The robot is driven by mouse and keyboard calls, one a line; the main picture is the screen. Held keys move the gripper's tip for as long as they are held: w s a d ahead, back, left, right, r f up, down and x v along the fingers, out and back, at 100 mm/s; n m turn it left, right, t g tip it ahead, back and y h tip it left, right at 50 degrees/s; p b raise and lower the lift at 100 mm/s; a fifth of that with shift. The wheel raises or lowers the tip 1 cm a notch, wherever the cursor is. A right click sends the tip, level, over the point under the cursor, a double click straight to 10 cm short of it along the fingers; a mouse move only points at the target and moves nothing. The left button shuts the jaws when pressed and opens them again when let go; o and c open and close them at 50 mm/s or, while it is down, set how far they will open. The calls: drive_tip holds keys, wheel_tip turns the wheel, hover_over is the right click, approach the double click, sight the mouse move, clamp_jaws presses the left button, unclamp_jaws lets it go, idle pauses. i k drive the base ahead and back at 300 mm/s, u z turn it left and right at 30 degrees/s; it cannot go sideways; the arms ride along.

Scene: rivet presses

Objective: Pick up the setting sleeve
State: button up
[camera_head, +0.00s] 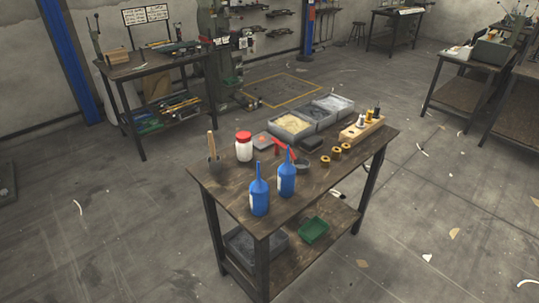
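My gripper is not in view. I cannot tell for certain which thing is the setting sleeve. Several small brass-coloured round pieces (336,153) sit near the right end of the dark wooden table (225,186). Behind them is a light wooden block (352,132) with several small upright pieces in it, white, black and brass-coloured. A dark grey ring-like item (302,168) lies in the middle of the table, just right of a blue bottle (287,179). These pieces are too small to make out in detail.
A second blue bottle (259,194), a red-lidded white jar (243,150) and a wooden-handled tool (212,148) stand left. Grey bins (291,136) line the back edge. A green tray (313,230) sits on the lower shelf. Floor around the table is mostly open.

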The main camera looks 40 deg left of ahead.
sight(336, 153)
drive_tip(key=u, duration=1.55)
drive_tip(key=i, duration=1)
